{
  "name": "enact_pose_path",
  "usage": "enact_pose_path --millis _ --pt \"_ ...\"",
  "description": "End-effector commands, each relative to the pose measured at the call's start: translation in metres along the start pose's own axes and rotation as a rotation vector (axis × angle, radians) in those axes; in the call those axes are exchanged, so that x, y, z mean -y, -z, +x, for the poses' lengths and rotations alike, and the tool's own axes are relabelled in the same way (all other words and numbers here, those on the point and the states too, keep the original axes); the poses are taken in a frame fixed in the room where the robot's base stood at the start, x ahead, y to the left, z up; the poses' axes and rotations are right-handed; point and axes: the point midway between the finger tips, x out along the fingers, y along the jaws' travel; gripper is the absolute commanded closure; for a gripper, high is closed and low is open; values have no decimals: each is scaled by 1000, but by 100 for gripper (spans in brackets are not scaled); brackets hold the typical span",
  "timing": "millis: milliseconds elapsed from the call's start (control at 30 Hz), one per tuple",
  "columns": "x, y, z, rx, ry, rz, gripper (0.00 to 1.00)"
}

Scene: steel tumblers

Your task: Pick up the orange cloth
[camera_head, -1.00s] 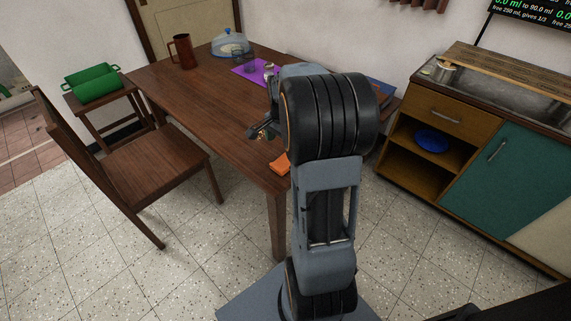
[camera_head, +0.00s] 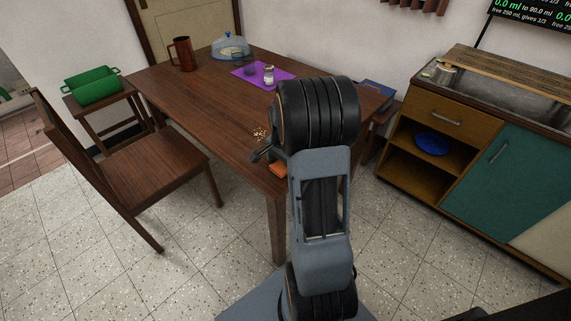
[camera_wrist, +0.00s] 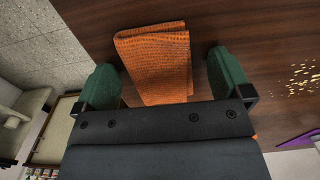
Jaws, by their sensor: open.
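The orange cloth (camera_wrist: 160,62) is folded and lies on the wooden table, near its front edge. In the wrist view it sits between the two green fingers of my gripper (camera_wrist: 162,80), one on each side with gaps to the cloth. The gripper is open and holds nothing. In the head view only part of the cloth (camera_head: 279,170) shows, beside my arm. One finger of my gripper (camera_head: 262,154) shows just above and left of it; the rest is hidden by my arm.
Crumbs (camera_head: 260,133) lie on the table (camera_head: 190,95) close to the cloth. Farther back are a purple mat (camera_head: 262,76) with a glass and a small jar, a domed dish (camera_head: 230,47) and a brown jug (camera_head: 183,53). A chair (camera_head: 150,170) stands at the left.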

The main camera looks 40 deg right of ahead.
Motion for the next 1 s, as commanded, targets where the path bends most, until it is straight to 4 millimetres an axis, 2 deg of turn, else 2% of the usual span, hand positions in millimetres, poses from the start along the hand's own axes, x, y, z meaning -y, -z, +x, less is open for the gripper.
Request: enact_pose_path --millis 133,667,1000 --pt "0 0 0 0 0 0 4" --pt "0 0 0 0 0 0 55" --pt "0 0 -5 -1 1 0 55"
